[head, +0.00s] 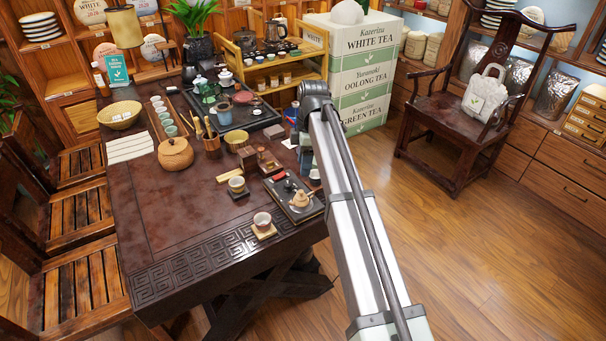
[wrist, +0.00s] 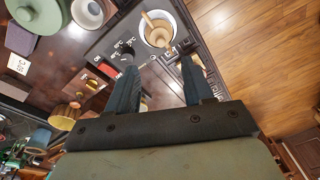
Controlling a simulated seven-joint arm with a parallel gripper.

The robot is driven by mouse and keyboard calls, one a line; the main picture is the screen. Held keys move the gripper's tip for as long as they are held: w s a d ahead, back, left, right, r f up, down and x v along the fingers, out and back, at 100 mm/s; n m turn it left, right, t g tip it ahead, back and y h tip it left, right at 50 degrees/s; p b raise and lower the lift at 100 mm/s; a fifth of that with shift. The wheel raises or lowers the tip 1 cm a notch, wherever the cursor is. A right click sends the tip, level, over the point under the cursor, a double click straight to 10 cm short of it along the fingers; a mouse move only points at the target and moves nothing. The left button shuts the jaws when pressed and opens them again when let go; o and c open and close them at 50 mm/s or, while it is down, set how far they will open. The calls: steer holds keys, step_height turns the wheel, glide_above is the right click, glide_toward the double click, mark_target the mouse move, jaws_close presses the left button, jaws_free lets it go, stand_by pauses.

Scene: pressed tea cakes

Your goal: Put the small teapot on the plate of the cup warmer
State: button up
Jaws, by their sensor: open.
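The cup warmer (head: 277,187) is a dark flat panel near the table's right edge; its printed temperature marks and red switch (wrist: 107,68) show in the wrist view. Its pale round plate (wrist: 146,39) is at the top of the wrist view. The small tan teapot (head: 299,200) sits on the warmer in the head view. My gripper (wrist: 160,84) is open and empty. Its fingers are apart from the teapot, which shows beyond their tips.
A cup (head: 262,220) stands on a wooden coaster left of the warmer. Another cup (head: 237,184) is farther left. The table's front left is clear.

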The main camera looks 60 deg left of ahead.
steer(key=shift+w+r, duration=0.15)
steer(key=shift+r, duration=0.9)
steer(key=w+d+f+m+g+h, duration=0.1)
steer(key=w+d+f+m, duration=0.4)
steer(key=w+d+f, duration=0.7)
steer(key=w+d+f+m, duration=0.5)
steer(key=d+f, duration=1.2)
steer(key=d+f+m, duration=0.4)
steer(key=d+f, duration=0.5)
steer(key=d, duration=0.3)
steer(key=s+d+f+m+g, duration=0.1)
steer(key=s+d+f+m, duration=0.25)
steer(key=d, duration=0.45)
steer(key=s+d+f+m+g, duration=0.1)
steer(key=s+d+f+m, duration=0.1)
steer(key=d+f, duration=0.35)
steer(key=s+d+f+m, duration=0.2)
steer(key=d+f, duration=0.1)
steer(key=d, duration=0.6)
steer(key=s+d+f+m+g, duration=0.1)
steer(key=s+d+m, duration=0.3)
steer(key=s+d, duration=0.4)
steer(key=s+d+f+m+g+y, duration=0.1)
steer(key=s+d+f+m, duration=0.2)
steer(key=s+d+m, duration=0.2)
steer(key=s+d, duration=0.3)
steer(key=s, duration=0.4)
steer(key=shift+s+f, duration=0.35)
